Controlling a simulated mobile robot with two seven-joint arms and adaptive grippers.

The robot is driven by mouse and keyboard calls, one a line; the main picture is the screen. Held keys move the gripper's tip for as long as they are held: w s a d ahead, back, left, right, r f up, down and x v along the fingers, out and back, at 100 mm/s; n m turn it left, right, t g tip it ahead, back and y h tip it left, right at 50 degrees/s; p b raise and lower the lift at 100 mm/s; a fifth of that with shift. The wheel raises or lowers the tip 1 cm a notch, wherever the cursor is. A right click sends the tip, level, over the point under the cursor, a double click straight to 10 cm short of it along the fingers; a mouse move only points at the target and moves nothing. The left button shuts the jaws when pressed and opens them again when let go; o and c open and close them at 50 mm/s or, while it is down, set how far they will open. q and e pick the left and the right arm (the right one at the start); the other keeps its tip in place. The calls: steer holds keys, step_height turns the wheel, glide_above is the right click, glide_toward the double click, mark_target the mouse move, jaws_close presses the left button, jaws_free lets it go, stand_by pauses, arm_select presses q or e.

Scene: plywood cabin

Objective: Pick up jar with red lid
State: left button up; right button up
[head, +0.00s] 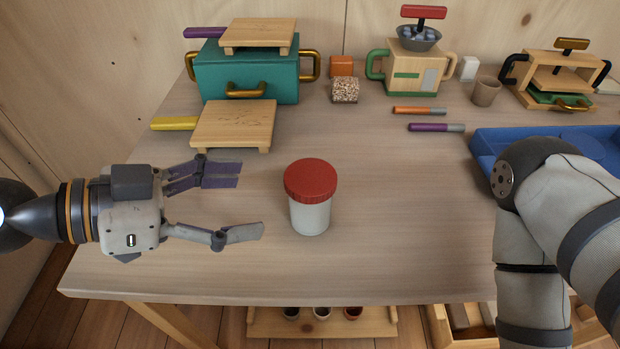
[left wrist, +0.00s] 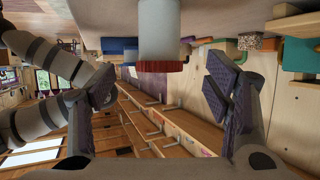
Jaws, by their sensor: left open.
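A white jar with a red lid (head: 310,197) stands upright on the wooden table near its front middle. My left gripper (head: 250,206) is open and empty, to the left of the jar, with its fingers pointing at it and a gap between. In the left wrist view the jar (left wrist: 159,35) appears upside down at the top, between and beyond the open fingers (left wrist: 166,88). My right arm comes in at the right of the head view; its gripper cannot be made out.
A teal box (head: 246,78) and a small wooden stand (head: 235,122) are at the back left. A toy grinder (head: 412,70), a cup (head: 485,91) and two markers (head: 436,127) are further back. A blue tray (head: 484,147) is at right. The table around the jar is clear.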

mark_target(310, 195)
arm_select(q)
steer(key=d, duration=0.1)
steer(key=d+f, duration=0.1)
steer(key=d, duration=0.1)
steer(key=shift+w+f, duration=0.1)
steer(key=shift+f, duration=0.2)
steer(key=x, duration=0.4)
steer(key=w+b+x, duration=0.1)
steer(key=x, duration=0.3)
steer(key=shift+r, duration=0.1)
steer(key=shift+a, duration=0.15)
steer(key=c, duration=1.3)
arm_select(e)
steer(key=shift+s+f+g, duration=0.3)
steer(key=shift+s+f, duration=0.45)
steer(key=shift+s, duration=0.35)
